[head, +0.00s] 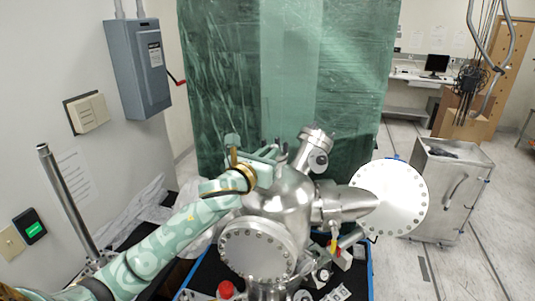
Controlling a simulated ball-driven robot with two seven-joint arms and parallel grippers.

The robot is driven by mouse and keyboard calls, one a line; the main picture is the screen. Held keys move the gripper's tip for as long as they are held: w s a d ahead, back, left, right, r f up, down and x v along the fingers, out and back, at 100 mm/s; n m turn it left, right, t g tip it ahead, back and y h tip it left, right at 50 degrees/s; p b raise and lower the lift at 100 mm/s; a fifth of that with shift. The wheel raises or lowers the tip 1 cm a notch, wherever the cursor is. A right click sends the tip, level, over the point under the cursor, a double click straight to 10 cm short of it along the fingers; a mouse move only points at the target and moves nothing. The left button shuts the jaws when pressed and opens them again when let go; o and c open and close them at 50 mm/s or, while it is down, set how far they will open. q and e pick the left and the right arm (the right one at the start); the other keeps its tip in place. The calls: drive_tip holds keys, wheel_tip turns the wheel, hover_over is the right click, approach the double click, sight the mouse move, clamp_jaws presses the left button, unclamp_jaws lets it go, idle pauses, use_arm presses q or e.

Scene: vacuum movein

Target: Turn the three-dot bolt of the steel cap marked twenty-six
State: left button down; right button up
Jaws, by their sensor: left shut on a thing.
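A steel vacuum chamber (283,200) stands in front of me with several round bolted caps. One cap (257,253) faces me at the front, a larger flat one (390,198) is at the right, and a smaller one (318,160) tops a tilted port. Numbers and dots are too small to read, so I cannot tell which cap is twenty-six or which bolt has three dots. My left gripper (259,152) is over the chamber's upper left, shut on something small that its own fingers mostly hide. My right gripper is out of view.
A blue-edged black cart (369,268) carries the chamber, with a red-topped item (226,289) at its front. A green curtain (290,75) hangs behind. A grey switch box (139,68) is on the left wall. A steel cabinet (447,190) stands right, with open floor around it.

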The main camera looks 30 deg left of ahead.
use_arm(q)
drive_tip(key=n+y, duration=0.2)
drive_tip(key=y, duration=0.1)
drive_tip(key=n+g+y, duration=0.1)
drive_tip(key=y, duration=0.1)
drive_tip(key=shift+w+d+n, duration=0.1)
drive_tip(key=shift+d+n, duration=0.2)
drive_tip(key=shift+d, duration=0.1)
drive_tip(key=n+g+y, duration=0.1)
drive_tip(key=y, duration=0.1)
drive_tip(key=n+g+y, duration=0.2)
drive_tip(key=y, duration=0.1)
drive_tip(key=d+n+g+y, duration=0.1)
drive_tip(key=n+y, duration=0.1)
drive_tip(key=shift+w+g+y, duration=0.3)
drive_tip(key=shift+g, duration=0.1)
drive_tip(key=n+g+y, duration=0.2)
drive_tip(key=shift+w+d+f+n+g, duration=0.1)
drive_tip(key=shift+w+d+n+g, duration=0.1)
drive_tip(key=shift+n+g, duration=0.1)
drive_tip(key=shift+w+n+g+y+b, duration=0.15)
drive_tip(key=shift+n+g+y+b, duration=0.85)
drive_tip(key=shift+g, duration=0.6)
drive_tip(key=shift+n+g, duration=0.3)
drive_tip(key=c, duration=1.4)
unclamp_jaws()
drive_tip(key=shift+c, duration=0.2)
